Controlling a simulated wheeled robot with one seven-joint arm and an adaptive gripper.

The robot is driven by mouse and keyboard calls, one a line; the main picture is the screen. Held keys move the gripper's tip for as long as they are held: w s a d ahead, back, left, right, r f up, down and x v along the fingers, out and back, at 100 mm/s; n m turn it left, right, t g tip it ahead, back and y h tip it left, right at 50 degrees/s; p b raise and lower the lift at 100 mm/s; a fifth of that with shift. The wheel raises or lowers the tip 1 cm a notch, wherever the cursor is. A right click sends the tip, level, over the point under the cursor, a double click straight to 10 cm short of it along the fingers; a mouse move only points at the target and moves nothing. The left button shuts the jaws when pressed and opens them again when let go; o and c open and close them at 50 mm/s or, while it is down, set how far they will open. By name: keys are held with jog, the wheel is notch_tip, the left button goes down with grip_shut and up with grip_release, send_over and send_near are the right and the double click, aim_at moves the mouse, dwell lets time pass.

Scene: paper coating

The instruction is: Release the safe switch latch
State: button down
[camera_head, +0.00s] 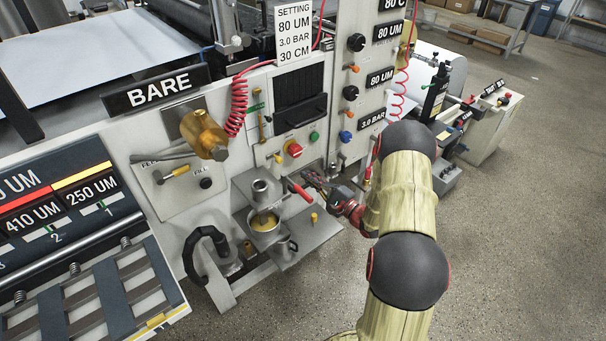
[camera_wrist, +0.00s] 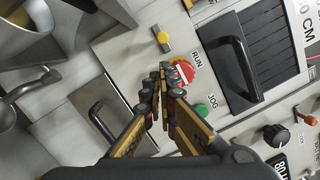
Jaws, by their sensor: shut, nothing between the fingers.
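No part in view carries a readable safe switch label, so I cannot tell which one is the latch. A red knob with a pale band (camera_wrist: 181,73) sits on the machine's control panel near the word RUN; it also shows in the head view (camera_head: 294,149). My gripper (camera_wrist: 165,75) is shut and empty, its fingertips overlapping the knob's left edge in the wrist view. I cannot tell whether they touch it. In the head view my gripper (camera_head: 308,177) is low in front of the panel, below and right of the knob.
A green button (camera_wrist: 200,110) and a yellow switch (camera_wrist: 163,37) flank the knob. A black drawer handle (camera_wrist: 232,70) stands out nearby. In the head view, a shelf below carries a metal pot (camera_head: 264,221). A coiled red hose (camera_head: 238,105) hangs at left. Open floor lies right.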

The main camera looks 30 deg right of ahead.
aim_at(277, 158)
jog(key=f+b+x, duration=0.1)
jog(key=b+x, duration=0.1)
jog(key=x, duration=0.6)
jog(key=shift+w+r, duration=0.3)
jog(key=shift+r, duration=0.2)
jog(key=shift+a, duration=0.15)
jog(key=a, duration=0.4)
jog(key=shift+s+a, duration=0.2)
jog(key=shift+a, duration=0.05)
